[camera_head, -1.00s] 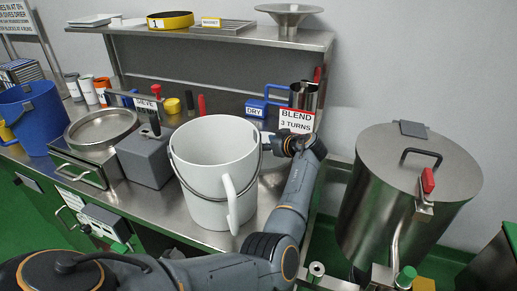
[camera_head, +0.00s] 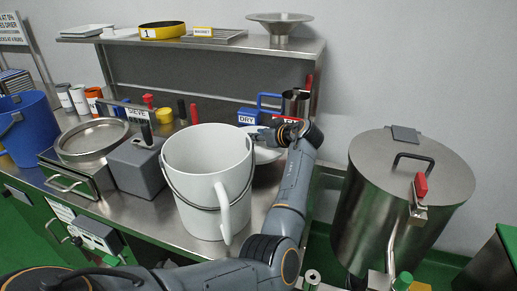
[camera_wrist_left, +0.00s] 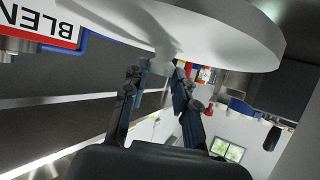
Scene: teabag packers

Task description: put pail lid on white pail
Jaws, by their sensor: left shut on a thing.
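The white pail (camera_head: 205,195) stands upright and open on the steel bench, with a wire bail and a white side handle facing me. My left gripper (camera_head: 272,134) is behind and right of the pail's rim. It is shut on the white pail lid (camera_head: 264,155), partly hidden behind the pail and my arm. In the left wrist view the lid (camera_wrist_left: 215,25) is a broad white disc, and the fingers (camera_wrist_left: 163,78) close at the narrow grip on it. The lid is beside the pail, not over its opening. My right gripper is not in view.
A grey box (camera_head: 137,168) and a round sieve (camera_head: 92,138) stand left of the pail. A blue bucket (camera_head: 28,130) is at far left. A shelf (camera_head: 250,45) runs above the bench back. A large lidded steel drum (camera_head: 395,215) stands to the right.

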